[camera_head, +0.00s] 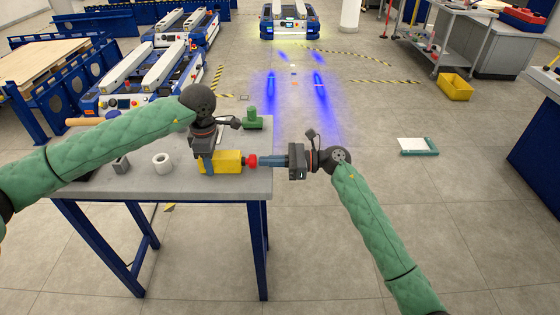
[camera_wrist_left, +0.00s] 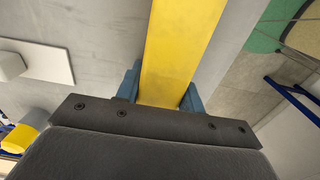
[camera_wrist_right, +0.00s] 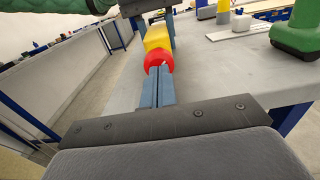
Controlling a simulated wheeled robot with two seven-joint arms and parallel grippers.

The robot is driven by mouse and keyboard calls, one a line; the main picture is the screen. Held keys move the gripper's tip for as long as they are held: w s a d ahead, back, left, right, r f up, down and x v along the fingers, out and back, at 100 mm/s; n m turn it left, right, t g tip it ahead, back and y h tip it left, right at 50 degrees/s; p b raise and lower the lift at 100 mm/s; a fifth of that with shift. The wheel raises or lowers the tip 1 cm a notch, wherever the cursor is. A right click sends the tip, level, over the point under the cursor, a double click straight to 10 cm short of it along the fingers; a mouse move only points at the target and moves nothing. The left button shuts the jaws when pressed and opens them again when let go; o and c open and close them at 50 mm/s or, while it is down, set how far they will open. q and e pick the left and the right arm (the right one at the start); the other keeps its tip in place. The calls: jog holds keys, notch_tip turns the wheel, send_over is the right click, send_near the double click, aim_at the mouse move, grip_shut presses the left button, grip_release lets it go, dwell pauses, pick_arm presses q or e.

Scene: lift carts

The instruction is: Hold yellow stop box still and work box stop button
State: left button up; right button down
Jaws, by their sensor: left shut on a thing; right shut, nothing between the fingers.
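The yellow stop box (camera_head: 226,162) lies on the grey table near its right edge, with its red stop button (camera_head: 251,161) facing right. My left gripper (camera_head: 206,166) comes from above and is shut on the box; the left wrist view shows the yellow box (camera_wrist_left: 178,55) between the blue fingers. My right gripper (camera_head: 262,161) is shut and empty, pointing left at the button. In the right wrist view its fingertips (camera_wrist_right: 162,72) are at the red button (camera_wrist_right: 158,58), touching it or nearly so. The fingertips hide part of the button.
A yellow bin (camera_head: 455,87) stands on the floor at the right. Floor right of the table is mostly clear.

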jog(key=shift+a, duration=0.15)
jog(key=shift+a, duration=0.7)
pick_arm(q)
jog(key=shift+d, duration=0.1)
pick_arm(e)
jog(key=shift+a, duration=0.45)
jog(key=d, duration=1.4)
jog(key=shift+d, duration=0.2)
jog(key=shift+w, duration=0.1)
pick_arm(q)
jog(key=o, duration=1.2)
